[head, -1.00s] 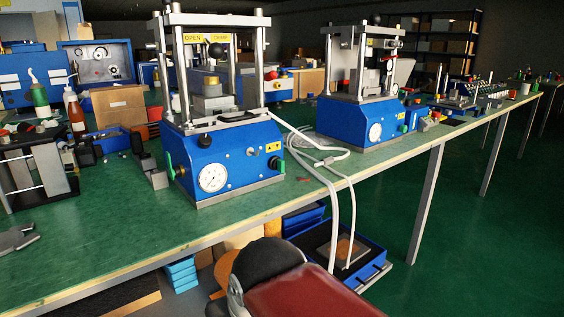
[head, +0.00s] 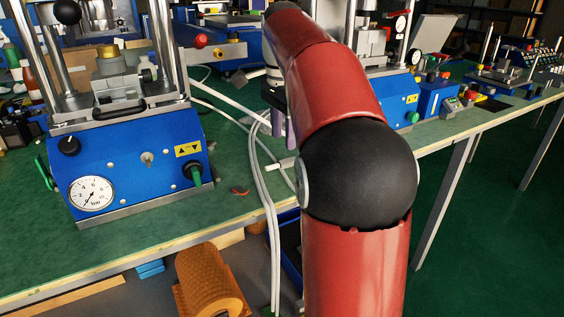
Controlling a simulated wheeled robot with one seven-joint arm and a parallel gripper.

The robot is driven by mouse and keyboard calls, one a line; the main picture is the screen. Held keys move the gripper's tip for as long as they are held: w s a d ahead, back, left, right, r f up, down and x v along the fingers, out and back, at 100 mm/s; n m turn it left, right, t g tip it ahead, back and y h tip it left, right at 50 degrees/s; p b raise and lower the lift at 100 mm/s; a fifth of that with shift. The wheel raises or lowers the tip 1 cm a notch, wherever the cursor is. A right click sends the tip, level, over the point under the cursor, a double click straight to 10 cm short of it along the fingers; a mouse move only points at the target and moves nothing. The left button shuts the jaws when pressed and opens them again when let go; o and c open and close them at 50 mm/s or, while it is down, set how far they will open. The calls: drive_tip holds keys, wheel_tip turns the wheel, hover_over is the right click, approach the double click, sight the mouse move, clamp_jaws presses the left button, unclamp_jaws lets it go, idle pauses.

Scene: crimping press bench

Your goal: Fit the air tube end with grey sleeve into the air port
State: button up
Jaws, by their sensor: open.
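White air tubes (head: 268,215) run from behind the left blue press (head: 125,160), across the green bench top and down over its front edge. A short pale tube piece (head: 282,163) sticks out to the left from behind my arm; I cannot tell whether it bears the grey sleeve. My gripper (head: 278,124) is open, pointing down just above the bench beside the tubes, partly hidden by my red arm. I see nothing clearly between its fingers. I cannot make out for sure which fitting on the press is the air port.
The left press front carries a pressure gauge (head: 91,194), a black knob (head: 69,146) and a green-handled valve (head: 195,174). A second blue press (head: 398,92) stands right of my arm. A small red item (head: 240,191) lies near the bench edge. An orange spool (head: 208,280) is below.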

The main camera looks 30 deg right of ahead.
sight(283, 164)
drive_tip(key=f, duration=0.3)
drive_tip(key=f+b, duration=0.1)
drive_tip(key=f, duration=0.2)
drive_tip(key=shift+s+d, duration=0.1)
drive_tip(key=shift+s, duration=0.1)
drive_tip(key=shift+r, duration=0.1)
clamp_jaws()
